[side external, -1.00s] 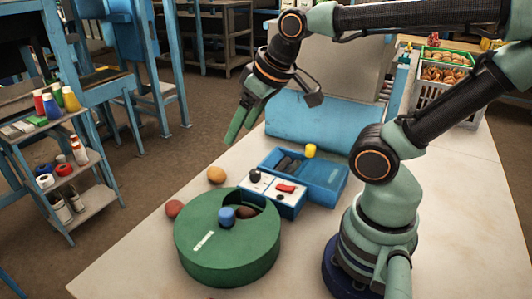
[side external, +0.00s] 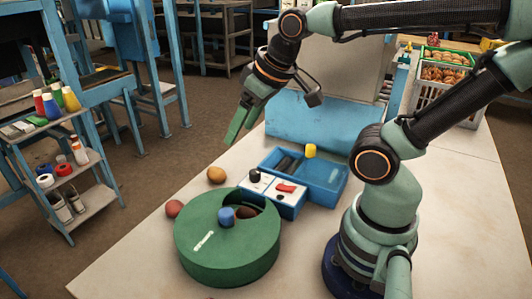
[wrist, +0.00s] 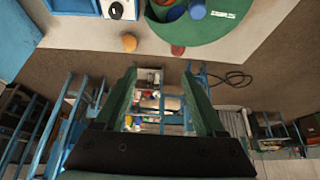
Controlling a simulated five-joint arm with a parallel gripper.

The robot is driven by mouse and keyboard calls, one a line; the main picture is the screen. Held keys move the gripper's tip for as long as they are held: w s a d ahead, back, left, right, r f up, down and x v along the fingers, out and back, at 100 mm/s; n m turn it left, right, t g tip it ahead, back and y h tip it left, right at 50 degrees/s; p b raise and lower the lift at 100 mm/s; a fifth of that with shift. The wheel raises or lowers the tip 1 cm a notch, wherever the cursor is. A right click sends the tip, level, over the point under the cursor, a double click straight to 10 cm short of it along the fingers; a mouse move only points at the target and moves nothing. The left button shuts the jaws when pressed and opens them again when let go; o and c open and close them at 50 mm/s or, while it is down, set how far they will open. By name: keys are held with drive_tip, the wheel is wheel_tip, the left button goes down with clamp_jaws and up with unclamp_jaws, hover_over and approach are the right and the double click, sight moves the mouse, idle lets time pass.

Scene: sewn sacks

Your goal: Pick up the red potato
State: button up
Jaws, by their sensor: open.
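The red potato (side external: 174,208) lies on the pale table, just left of the green round container, near the table's left edge. My gripper (side external: 237,130) hangs in the air above and behind the potatoes, apart from everything. In the wrist view its two green fingers (wrist: 162,85) stand wide apart with nothing between them. A yellow-brown potato (side external: 216,174) lies a little behind the red one.
The green round container (side external: 205,262) has an opening with dark contents and a blue cylinder (side external: 227,216) on top. A blue tray (side external: 325,186) with a control box (side external: 280,200) stands to its right. A blue sack machine is behind. The front left table is clear.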

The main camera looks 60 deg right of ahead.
drive_tip(key=shift+c, duration=1.4)
drive_tip(key=shift+f, duration=0.1)
drive_tip(key=m+g, duration=0.2)
drive_tip(key=g, duration=0.3)
hover_over(244, 209)
wheel_tip(244, 209, down, 10)
drive_tip(key=shift+g, duration=0.3)
drive_tip(key=f, duration=0.7)
drive_tip(key=shift+s+a+f, duration=0.15)
drive_tip(key=shift+s+f, duration=0.15)
drive_tip(key=shift+f, duration=0.05)
drive_tip(key=shift+w+f, duration=0.2)
drive_tip(key=shift+f, duration=1.15)
drive_tip(key=shift+w+f, duration=0.15)
drive_tip(key=shift+f, duration=1.15)
